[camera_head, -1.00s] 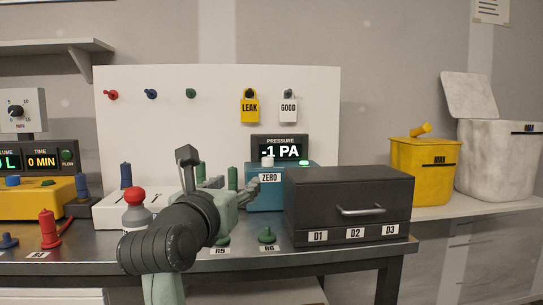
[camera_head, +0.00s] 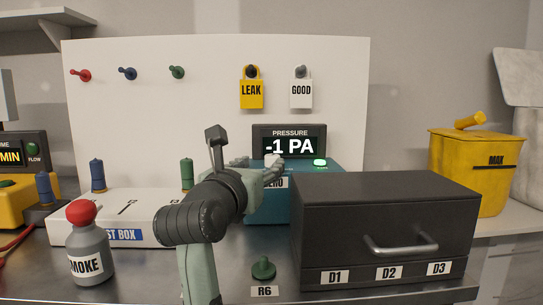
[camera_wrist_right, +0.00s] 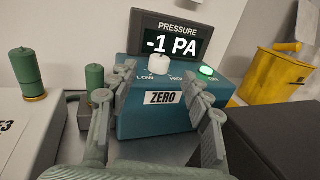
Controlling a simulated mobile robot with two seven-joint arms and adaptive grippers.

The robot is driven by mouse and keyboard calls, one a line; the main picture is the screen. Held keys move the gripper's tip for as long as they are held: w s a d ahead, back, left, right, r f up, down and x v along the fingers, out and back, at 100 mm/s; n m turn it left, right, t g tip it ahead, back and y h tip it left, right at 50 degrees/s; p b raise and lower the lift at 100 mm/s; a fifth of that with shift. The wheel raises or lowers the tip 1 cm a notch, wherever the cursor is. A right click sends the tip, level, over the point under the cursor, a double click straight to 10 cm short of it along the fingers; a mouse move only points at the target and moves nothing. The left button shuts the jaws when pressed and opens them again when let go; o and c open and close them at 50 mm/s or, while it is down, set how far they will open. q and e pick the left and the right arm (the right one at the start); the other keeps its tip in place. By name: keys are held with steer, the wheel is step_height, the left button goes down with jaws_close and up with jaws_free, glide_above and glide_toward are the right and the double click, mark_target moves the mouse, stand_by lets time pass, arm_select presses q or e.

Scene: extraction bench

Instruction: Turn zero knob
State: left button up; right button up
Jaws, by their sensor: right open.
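The zero knob is a white knob (camera_wrist_right: 158,64) on top of a teal pressure box (camera_wrist_right: 150,122) with a ZERO label. It also shows in the head view (camera_head: 271,160), partly behind a finger. My right gripper (camera_head: 257,170) is open at the front of the box. In the right wrist view its two fingers (camera_wrist_right: 160,86) spread on either side of the ZERO label, with the knob beyond and between their tips. The fingers look empty, and I see no clear contact with the knob. The display (camera_head: 289,146) reads -1 PA. My left gripper is not in view.
A dark drawer cabinet (camera_head: 385,210) stands close to the right of the box. A white box (camera_head: 135,205) and a smoke bottle (camera_head: 89,250) are on the left. A green R6 peg (camera_head: 263,268) stands in front. A white board (camera_head: 215,75) with locks rises behind.

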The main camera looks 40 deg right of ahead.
mark_target(269, 157)
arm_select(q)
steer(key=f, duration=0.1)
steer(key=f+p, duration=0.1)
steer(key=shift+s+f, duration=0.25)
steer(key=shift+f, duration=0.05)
arm_select(e)
steer(key=x, duration=0.6)
steer(key=shift+w+d, duration=0.1)
steer(key=shift+d, duration=0.15)
jaws_close()
steer(key=shift+f+g, duration=0.1)
steer(key=shift+g, duration=0.2)
steer(key=shift+w+a+m+g+h+b, duration=0.15)
steer(key=shift+m+g+h+b, duration=0.55)
steer(key=shift+m+b, duration=0.1)
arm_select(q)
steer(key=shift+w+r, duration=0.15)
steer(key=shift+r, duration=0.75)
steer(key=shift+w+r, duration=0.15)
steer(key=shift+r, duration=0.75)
arm_select(e)
steer(key=shift+g, duration=0.3)
